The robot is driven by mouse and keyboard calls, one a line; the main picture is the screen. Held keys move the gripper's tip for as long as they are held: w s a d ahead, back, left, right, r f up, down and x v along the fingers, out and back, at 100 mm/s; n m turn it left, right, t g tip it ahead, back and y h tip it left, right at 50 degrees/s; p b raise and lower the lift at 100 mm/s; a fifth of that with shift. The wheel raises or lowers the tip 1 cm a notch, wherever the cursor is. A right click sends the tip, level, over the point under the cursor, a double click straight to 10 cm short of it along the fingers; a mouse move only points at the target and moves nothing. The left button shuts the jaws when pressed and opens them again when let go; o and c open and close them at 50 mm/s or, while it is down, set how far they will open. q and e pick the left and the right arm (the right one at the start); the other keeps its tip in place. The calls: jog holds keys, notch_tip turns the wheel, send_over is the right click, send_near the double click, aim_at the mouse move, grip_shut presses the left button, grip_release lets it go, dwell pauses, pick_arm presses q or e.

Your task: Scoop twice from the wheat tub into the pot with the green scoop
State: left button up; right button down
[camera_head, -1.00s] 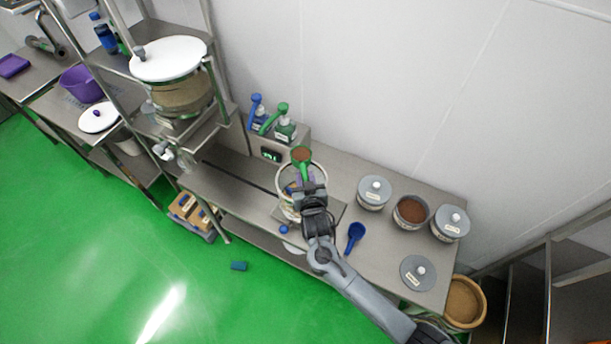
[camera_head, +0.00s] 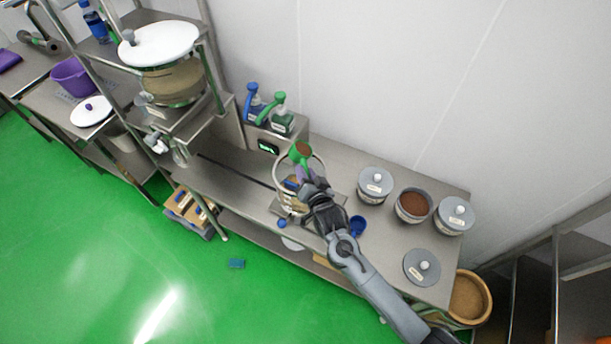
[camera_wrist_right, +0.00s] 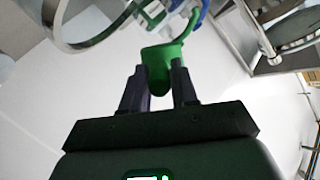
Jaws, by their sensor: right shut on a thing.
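My right gripper (camera_head: 303,176) is shut on the handle of the green scoop (camera_head: 301,153), over the pot (camera_head: 280,181) on the steel table. The scoop's bowl holds brown material near the pot's far rim. In the right wrist view the green scoop (camera_wrist_right: 159,62) sits between the two dark fingers (camera_wrist_right: 160,85). An open tub of brown contents (camera_head: 413,206) stands to the right; its label is too small to read. My arm hides part of the pot. My left gripper is not in view.
Two lidded tubs (camera_head: 376,183) (camera_head: 455,215) flank the open tub. A loose grey lid (camera_head: 421,267) lies in front of it. A blue scoop (camera_head: 357,226) lies beside my arm. Pump bottles (camera_head: 281,122) stand behind the pot. A shelf rack (camera_head: 215,72) rises at left.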

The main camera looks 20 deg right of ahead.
jog(key=shift+d+f+m+y+b, duration=0.1)
jog(key=shift+f+m+y+b, duration=0.2)
jog(key=shift+f+m+b, duration=0.65)
jog(key=m+t+y+b, duration=0.1)
jog(key=m+b, duration=0.3)
jog(key=m, duration=0.1)
jog(key=m+t+b, duration=0.1)
jog(key=m, duration=0.1)
jog(key=shift+f+t, duration=0.3)
jog(key=shift+f, duration=0.05)
jog(key=shift+d+f+m+t+y+b, duration=0.2)
jog(key=shift+m+b, duration=0.3)
jog(key=shift+m, duration=0.4)
jog(key=shift+a+r+m+t+y+b, duration=0.1)
jog(key=shift+m+t+b, duration=0.3)
jog(key=shift+m, duration=0.45)
